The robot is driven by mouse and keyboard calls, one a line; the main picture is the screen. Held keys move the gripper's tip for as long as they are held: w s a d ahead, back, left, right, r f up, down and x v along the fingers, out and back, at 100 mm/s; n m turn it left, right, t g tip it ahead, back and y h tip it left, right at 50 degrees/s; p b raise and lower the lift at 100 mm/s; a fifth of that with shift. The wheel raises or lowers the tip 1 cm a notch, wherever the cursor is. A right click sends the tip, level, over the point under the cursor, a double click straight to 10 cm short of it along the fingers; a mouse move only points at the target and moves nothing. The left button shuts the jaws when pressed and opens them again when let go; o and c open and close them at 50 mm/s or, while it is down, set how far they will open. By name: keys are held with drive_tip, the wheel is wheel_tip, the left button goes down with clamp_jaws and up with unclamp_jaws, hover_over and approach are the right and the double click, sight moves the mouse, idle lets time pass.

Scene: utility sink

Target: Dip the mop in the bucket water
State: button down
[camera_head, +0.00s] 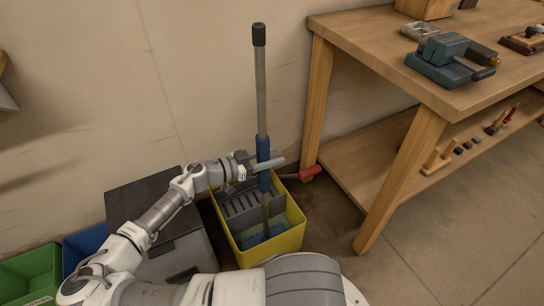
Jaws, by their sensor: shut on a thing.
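The mop (261,85) stands upright, with a dark cap at the top of its grey handle and a blue grip section lower down. My gripper (262,163) is shut on the mop handle at the blue section. The yellow bucket (277,244) stands on the floor below my gripper, with a grey slotted wringer (240,202) at its back left. The mop's lower shaft goes down inside the bucket's outline. Blue-grey material shows low in the bucket; I cannot tell how much of it is mop head or water.
A wooden workbench (428,111) with a vise (447,60) stands at the right, its leg near the bucket. A dark-topped grey box (150,205) and green (30,275) and blue bins (84,243) stand left. A red-handled object (309,173) is beside the bucket. Floor at right is clear.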

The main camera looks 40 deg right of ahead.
idle(0.4)
wheel_tip(320, 180, up, 24)
drive_tip(key=p, duration=1.3)
drive_tip(key=shift+p, duration=0.3)
drive_tip(key=shift+a, duration=0.15)
